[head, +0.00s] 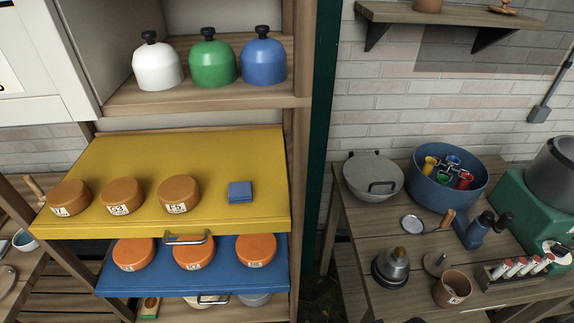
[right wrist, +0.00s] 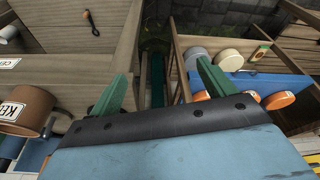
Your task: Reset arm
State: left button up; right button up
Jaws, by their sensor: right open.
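My right gripper (right wrist: 163,85) shows in the right wrist view with its two green fingers spread wide apart. Nothing is between them, so it is open and empty. Beyond the fingers are the gap beside the shelf and the floor. The blue drawer (right wrist: 255,82) is to the right of the fingers, and a wooden surface with a brown pot (right wrist: 25,110) is to the left. Neither gripper shows in the head view, and my left gripper is in no view.
In the head view, the yellow drawer (head: 212,148) is pulled out above the blue drawer (head: 278,282). Both carry round orange-brown things. White, green and blue domes (head: 212,64) stand on the upper shelf. The right-hand table (head: 405,300) is crowded, with a blue tub (head: 447,190).

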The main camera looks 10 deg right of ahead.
notch_tip(320, 180, down, 16)
jog(key=s+b, duration=0.2)
jog(key=b, duration=0.2)
jog(key=s+d+f+g+b, duration=0.1)
jog(key=s+f+b, duration=0.2)
jog(key=s+f, duration=0.5)
jog(key=s+d+f+g+b, duration=0.1)
jog(key=s+f+b, duration=0.3)
jog(key=f, duration=1.2)
jog(key=s+d, duration=0.1)
jog(key=s, duration=0.3)
jog(key=shift+s+f, duration=0.25)
jog(key=shift+s, duration=0.15)
